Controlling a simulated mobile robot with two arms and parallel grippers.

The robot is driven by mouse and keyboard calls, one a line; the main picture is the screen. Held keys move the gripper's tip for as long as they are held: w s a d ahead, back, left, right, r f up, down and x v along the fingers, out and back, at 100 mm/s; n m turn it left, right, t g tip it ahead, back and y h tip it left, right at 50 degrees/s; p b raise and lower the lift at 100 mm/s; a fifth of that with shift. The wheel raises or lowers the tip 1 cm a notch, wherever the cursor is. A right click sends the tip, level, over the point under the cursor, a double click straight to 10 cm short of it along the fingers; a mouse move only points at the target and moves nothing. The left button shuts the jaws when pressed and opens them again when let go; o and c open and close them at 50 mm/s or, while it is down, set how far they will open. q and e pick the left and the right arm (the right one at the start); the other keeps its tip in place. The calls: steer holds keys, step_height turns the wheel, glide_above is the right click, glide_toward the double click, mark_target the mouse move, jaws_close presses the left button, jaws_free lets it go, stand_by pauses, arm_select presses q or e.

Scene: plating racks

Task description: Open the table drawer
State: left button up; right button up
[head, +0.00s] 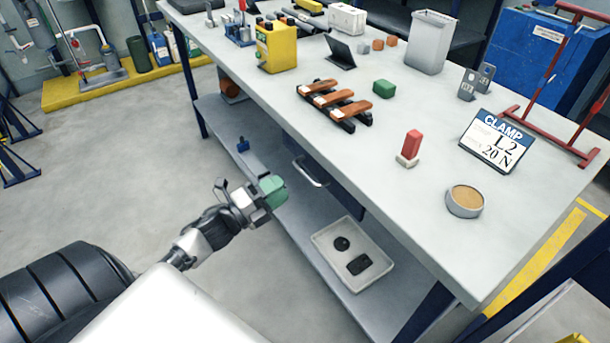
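The grey-white table (300,122) has a dark blue drawer front (345,190) under its near long edge. A silver bar handle (311,173) is on that front, and the drawer looks shut. My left gripper (262,193) is in front of the table, to the left of and slightly below the handle, apart from it. A green piece (273,190) shows at its tips; I cannot tell whether it is held, part of the fingers or behind them. Whether the fingers are open is unclear. My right gripper is not in view.
A lower shelf (345,300) holds a pale tray (385,277) with dark parts. On the tabletop stand a yellow container (276,46), a rack with orange-brown bars (335,102), a red block (412,143), a clamp sign (497,142) and a round tin (465,200). Floor left of the table is clear.

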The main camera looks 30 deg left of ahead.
mark_target(306, 172)
arm_select(q)
steer(key=x, duration=0.8)
steer(key=shift+d, duration=0.1)
jaws_close()
